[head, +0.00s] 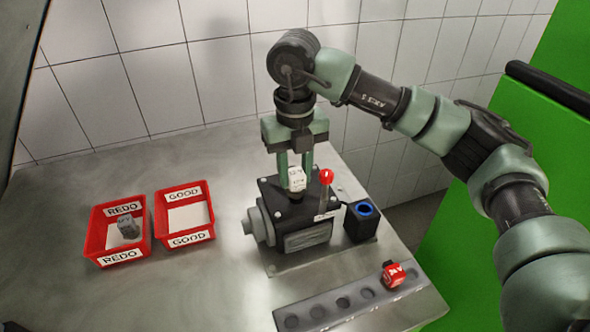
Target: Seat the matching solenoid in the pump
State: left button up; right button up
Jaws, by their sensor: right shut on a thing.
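The dark pump (305,240) stands on the metal bench, with a rounded grey end at its left and a red-knobbed lever (326,177) at its right. My right gripper (296,182) points down over the pump's top and is shut on a white solenoid (297,178) with small dark lettering. The solenoid is at the top of the pump; its lower end is hidden, so I cannot tell whether it is in the socket. A red solenoid (393,274) sits on the grey rack (330,304) at the front. My left gripper is not in view.
A red REDO tray (104,212) at the left holds a grey solenoid (128,227). The red GOOD tray (187,213) beside it is empty. A dark block with a blue ring (362,222) stands right of the pump. Several rack holes are empty. Tiled wall stands behind the bench.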

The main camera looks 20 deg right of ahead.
jog(key=shift+a, duration=0.1)
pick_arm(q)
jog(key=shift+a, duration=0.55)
pick_arm(e)
jog(key=shift+d, duration=0.2)
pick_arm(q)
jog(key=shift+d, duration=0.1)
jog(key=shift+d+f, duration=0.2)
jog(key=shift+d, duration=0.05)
pick_arm(e)
jog(key=shift+a, duration=0.15)
pick_arm(q)
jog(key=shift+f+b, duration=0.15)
jog(key=shift+b, duration=0.15)
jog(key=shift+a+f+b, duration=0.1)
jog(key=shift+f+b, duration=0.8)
pick_arm(e)
jog(key=shift+f, duration=1.15)
